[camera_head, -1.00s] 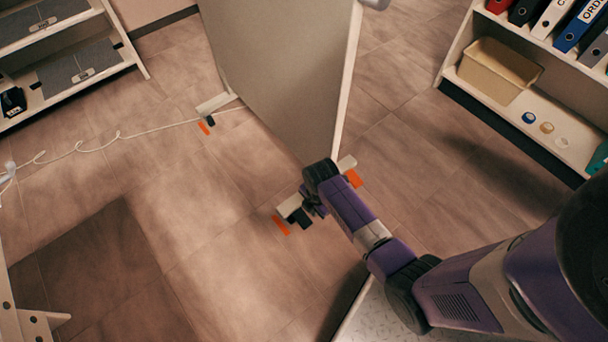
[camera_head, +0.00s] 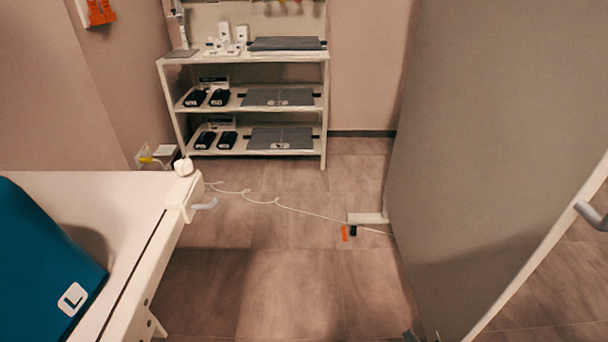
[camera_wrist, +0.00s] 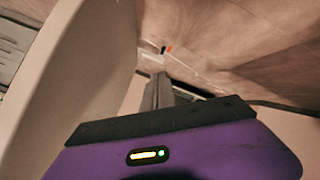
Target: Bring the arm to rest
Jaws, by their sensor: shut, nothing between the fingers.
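My gripper (camera_wrist: 160,84) shows in the wrist view as narrow grey fingers held together beyond a dark bar and a purple housing. It is shut and empty. A pale panel fills the left of that view, close beside the fingers; I cannot tell the exact gap. In the head view the arm is out of sight, apart from perhaps a small dark bit at the bottom edge by the standing screen.
A white cable (camera_head: 280,205) crosses the floor. A bed (camera_head: 110,210) with a teal cushion (camera_head: 40,265) is at left. A shelf unit (camera_head: 327,120) stands behind. Floor (camera_head: 280,280) between is clear.

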